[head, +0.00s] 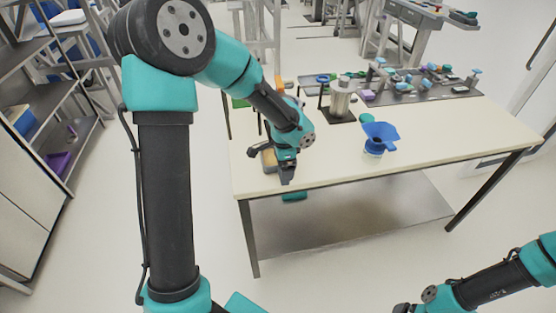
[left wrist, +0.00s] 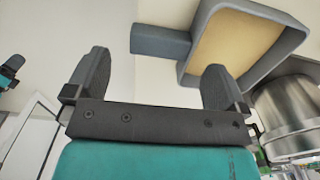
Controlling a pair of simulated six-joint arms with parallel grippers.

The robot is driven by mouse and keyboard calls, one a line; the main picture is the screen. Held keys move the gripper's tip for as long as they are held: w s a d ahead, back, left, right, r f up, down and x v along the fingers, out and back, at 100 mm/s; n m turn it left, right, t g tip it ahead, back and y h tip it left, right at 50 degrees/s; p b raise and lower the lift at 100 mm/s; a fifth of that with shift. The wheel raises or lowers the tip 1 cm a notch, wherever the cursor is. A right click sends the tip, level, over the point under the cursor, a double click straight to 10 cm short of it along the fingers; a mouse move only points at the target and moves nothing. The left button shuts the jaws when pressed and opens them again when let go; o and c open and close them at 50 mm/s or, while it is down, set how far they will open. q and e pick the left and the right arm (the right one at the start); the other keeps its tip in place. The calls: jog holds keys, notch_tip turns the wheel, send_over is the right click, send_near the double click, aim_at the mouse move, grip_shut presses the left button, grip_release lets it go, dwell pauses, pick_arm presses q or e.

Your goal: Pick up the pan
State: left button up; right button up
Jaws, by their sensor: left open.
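The pan (left wrist: 235,45) is a grey, square-sided dish with a tan inside and a short, thick grey handle (left wrist: 160,40), in the upper right of the left wrist view. In the head view part of the pan (head: 269,159) shows at the table's near left edge, largely covered by my left gripper (head: 282,168). In the left wrist view my left gripper (left wrist: 156,80) is open, its two fingers wide apart with nothing between them; the handle lies beyond the fingertips. My right gripper (head: 405,307) is only partly in view at the bottom edge, away from the table.
A metal cylinder (head: 342,98) stands behind the pan on a dark base. A blue funnel-like piece (head: 381,133) sits to the right. A grey tray with several coloured parts (head: 420,87) lies at the back. The table's front right (head: 460,140) is clear.

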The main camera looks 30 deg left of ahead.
pick_arm(q)
jog(key=shift+f, duration=2.4)
jog(key=shift+w, duration=0.1)
jog(key=shift+c, duration=0.2)
jog(key=c, duration=0.8)
jog(key=shift+c, duration=0.2)
jog(key=shift+r, duration=0.1)
